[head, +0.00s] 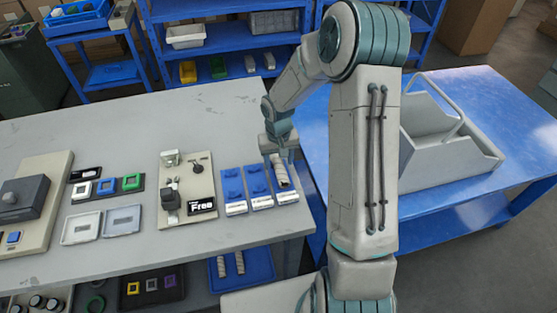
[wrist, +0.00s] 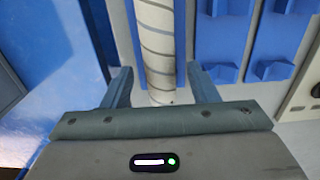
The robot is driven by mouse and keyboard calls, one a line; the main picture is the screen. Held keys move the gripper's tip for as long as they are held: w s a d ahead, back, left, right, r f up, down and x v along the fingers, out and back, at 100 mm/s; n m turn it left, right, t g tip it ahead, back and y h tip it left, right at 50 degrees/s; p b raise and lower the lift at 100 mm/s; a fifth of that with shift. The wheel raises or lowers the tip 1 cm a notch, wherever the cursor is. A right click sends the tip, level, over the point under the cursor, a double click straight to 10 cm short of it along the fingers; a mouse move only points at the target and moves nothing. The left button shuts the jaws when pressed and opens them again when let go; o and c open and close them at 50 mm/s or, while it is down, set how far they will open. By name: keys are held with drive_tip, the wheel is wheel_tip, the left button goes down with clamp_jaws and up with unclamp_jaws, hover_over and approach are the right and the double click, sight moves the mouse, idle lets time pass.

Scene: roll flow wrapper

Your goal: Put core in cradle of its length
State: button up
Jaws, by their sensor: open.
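A pale core with dark spiral stripes (head: 282,174) lies along the rightmost of three blue cradles (head: 259,188) on the grey bench. In the wrist view the core (wrist: 155,45) runs up the picture, with blue cradle edge beside it. My gripper (head: 280,157) is over the far end of this core. Its fingers are apart, one on each side of the core, with visible gaps in the wrist view (wrist: 161,86). The left and middle cradles look empty. The labels at the cradle fronts are too small to read.
A beige fixture board (head: 187,190) stands left of the cradles. A blue table (head: 470,150) with a grey carrier (head: 440,150) is at right. Bare bench (head: 130,125) lies behind the cradles.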

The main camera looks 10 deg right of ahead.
wheel_tip(320, 180, up, 13)
drive_tip(key=shift+r+b, duration=0.2)
drive_tip(key=shift+b, duration=0.2)
drive_tip(key=s+r+t, duration=0.1)
drive_tip(key=s+r, duration=0.3)
drive_tip(key=s, duration=0.7)
drive_tip(key=s+r+t, duration=0.2)
drive_tip(key=s+r, duration=0.2)
drive_tip(key=s, duration=0.8)
drive_tip(key=shift+s+r, duration=0.15)
